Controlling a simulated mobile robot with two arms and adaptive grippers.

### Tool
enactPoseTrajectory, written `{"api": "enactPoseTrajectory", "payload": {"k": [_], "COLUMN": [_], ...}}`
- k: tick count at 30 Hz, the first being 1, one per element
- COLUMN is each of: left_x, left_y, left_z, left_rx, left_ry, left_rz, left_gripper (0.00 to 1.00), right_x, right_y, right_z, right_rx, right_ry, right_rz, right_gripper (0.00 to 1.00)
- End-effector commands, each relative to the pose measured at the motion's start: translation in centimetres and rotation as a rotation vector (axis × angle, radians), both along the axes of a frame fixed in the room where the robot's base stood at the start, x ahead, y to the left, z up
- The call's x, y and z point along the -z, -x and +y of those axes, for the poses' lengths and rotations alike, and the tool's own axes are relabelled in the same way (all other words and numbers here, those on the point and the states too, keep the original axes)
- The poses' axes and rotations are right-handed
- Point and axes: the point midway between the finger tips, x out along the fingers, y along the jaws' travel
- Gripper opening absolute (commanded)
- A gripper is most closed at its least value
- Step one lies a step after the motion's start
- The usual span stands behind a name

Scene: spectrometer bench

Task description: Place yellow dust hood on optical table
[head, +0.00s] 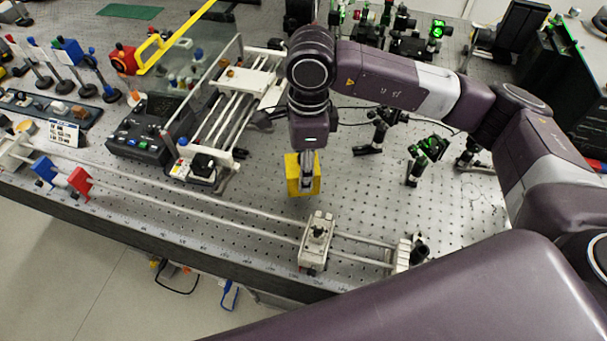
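The yellow dust hood (293,177) is a small box-like piece near the middle of the head view. My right gripper (307,174) points down at it from above, and its fingers are shut on the hood. The fingers and wrist hide part of the hood. The optical table (240,188) is a grey perforated plate that spreads under it. I cannot tell whether the hood's bottom touches the table or hangs just above it. My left gripper is not in view.
A rail with a white carriage (317,240) runs along the front edge. A control box (150,135) and a framed rail assembly (240,95) stand to the left. Green-lit optic mounts (428,150) stand to the right. Bare table lies around the hood.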

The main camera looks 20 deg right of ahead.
Motion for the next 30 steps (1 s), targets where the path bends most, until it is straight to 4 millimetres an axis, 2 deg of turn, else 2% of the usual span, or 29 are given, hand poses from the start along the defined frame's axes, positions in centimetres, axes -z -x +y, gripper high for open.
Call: {"api": "enactPoseTrajectory", "payload": {"k": [6, 9, 21, 22, 26, 30], "left_x": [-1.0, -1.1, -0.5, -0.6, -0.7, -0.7], "left_y": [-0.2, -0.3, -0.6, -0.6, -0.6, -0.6], "left_z": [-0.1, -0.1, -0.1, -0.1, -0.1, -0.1], "left_rx": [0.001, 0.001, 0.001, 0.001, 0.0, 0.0], "left_ry": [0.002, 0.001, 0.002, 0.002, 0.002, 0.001], "left_rz": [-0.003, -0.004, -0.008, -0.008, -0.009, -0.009], "left_gripper": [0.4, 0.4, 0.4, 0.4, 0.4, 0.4], "right_x": [3.1, 4.0, 4.5, 4.4, 4.3, 4.3], "right_y": [0.1, 0.1, 0.1, 0.1, 0.1, 0.1], "right_z": [-0.1, -0.1, 0.0, 0.0, 0.0, 0.0], "right_rx": [0.002, 0.0, 0.0, 0.0, 0.0, 0.001], "right_ry": [0.002, 0.002, 0.002, 0.002, 0.002, 0.002], "right_rz": [0.005, 0.004, 0.001, 0.001, 0.001, 0.001], "right_gripper": [0.21, 0.21, 0.21, 0.46, 0.6, 0.61]}}
